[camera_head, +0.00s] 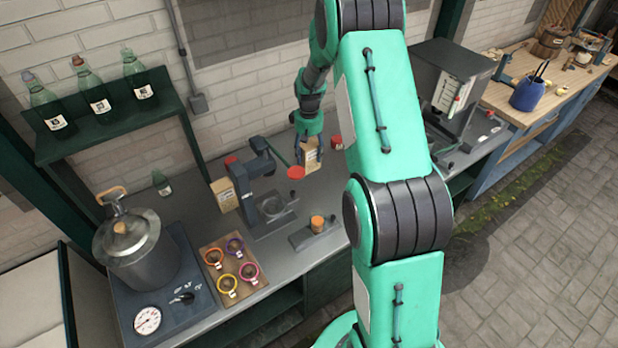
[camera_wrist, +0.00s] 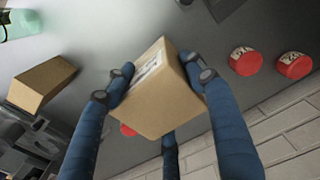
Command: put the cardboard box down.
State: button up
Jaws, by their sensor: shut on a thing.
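My gripper (camera_head: 309,148) is at the back of the grey counter, near the brick wall. It is shut on a small brown cardboard box (camera_head: 313,161). In the wrist view the box (camera_wrist: 172,98) sits between the blue fingers of my gripper (camera_wrist: 165,80), with a white label on one face. My arm hides part of the counter to the right. I cannot tell whether the box's bottom touches the counter (camera_head: 345,190). A second cardboard box (camera_head: 224,194) stands apart, to the left; it also shows in the wrist view (camera_wrist: 41,83).
Red-lidded things (camera_wrist: 246,61) lie near the held box. A tray of coloured rings (camera_head: 232,262), a metal churn (camera_head: 128,240) and a bottle shelf (camera_head: 110,125) are further left.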

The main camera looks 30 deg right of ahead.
aim_at(309, 163)
jog(key=shift+f, duration=2.8)
jog(key=shift+f, duration=0.1)
jog(key=shift+f, duration=1.8)
jog(key=shift+f, duration=0.15)
jog(key=o, duration=1.3)
jog(key=shift+o, duration=0.2)
notch_tip(309, 163, up, 12)
jog(key=shift+f, duration=0.1)
jog(key=shift+r, duration=0.25)
